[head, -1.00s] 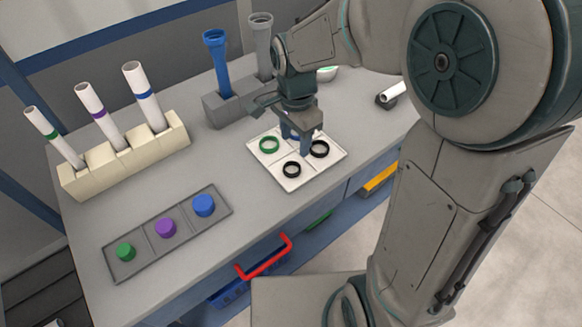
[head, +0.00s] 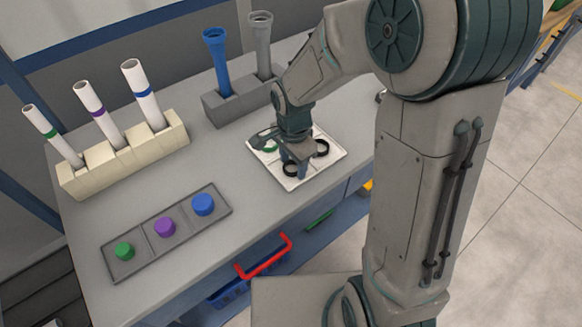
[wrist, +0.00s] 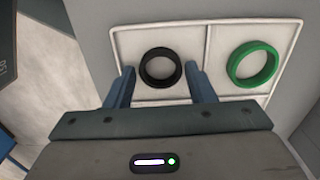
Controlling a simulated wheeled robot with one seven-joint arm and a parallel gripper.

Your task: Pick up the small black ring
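The small black ring (head: 291,170) lies in the front compartment of the white divided tray (head: 329,167). It also shows in the wrist view (wrist: 146,67), framed by the fingers. My gripper (wrist: 162,80) is open and points down over this ring, one finger on each side. I cannot tell how far the fingertips are above the tray floor, and no contact with the ring is clear. In the head view my gripper (head: 292,168) partly hides this ring. Another black ring (head: 322,148), which looks larger, lies in the right compartment.
A green ring (wrist: 235,67) lies in the neighbouring compartment. A grey tray with green, purple and blue caps (head: 165,227) is at the front left. A cream rack (head: 85,180) holds white tubes; a grey block (head: 213,109) holds blue and grey pipes. Bare table lies between them.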

